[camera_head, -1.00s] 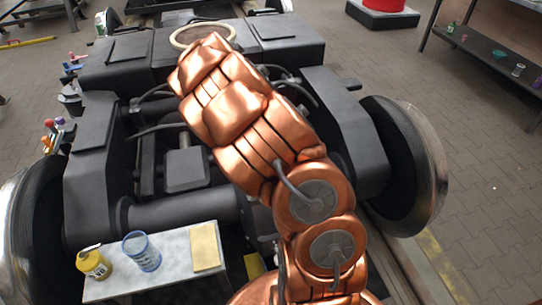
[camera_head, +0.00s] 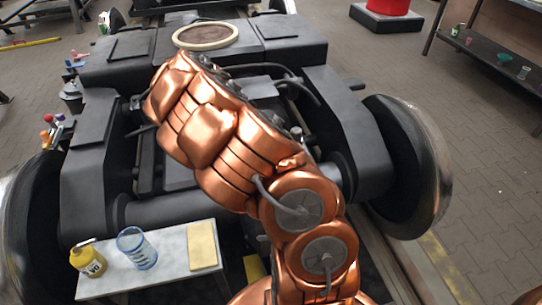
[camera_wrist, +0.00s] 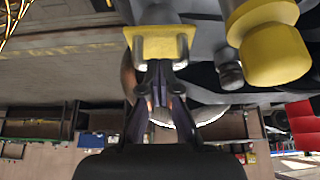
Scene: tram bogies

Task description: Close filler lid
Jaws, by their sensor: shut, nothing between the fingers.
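My gripper (camera_wrist: 160,72) shows in the wrist view, its dark fingers drawn together with nothing between them. Just beyond the fingertips is a yellow plate (camera_wrist: 160,42); I cannot tell whether they touch it. A large yellow cylindrical part (camera_wrist: 268,42) is to the upper right, apart from the fingers. I cannot tell which of these yellow parts, if either, is the filler lid. In the head view my copper arm reaches over the dark bogie (camera_head: 98,120) and hides my gripper. No filler lid can be made out there.
A beige ring (camera_head: 206,35) lies on top of the bogie. Large wheels flank it, the right one (camera_head: 408,165) close to my arm. A small bench (camera_head: 170,268) in front holds a yellow can (camera_head: 88,260), a blue clear jar (camera_head: 137,249) and a yellow cloth (camera_head: 202,247).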

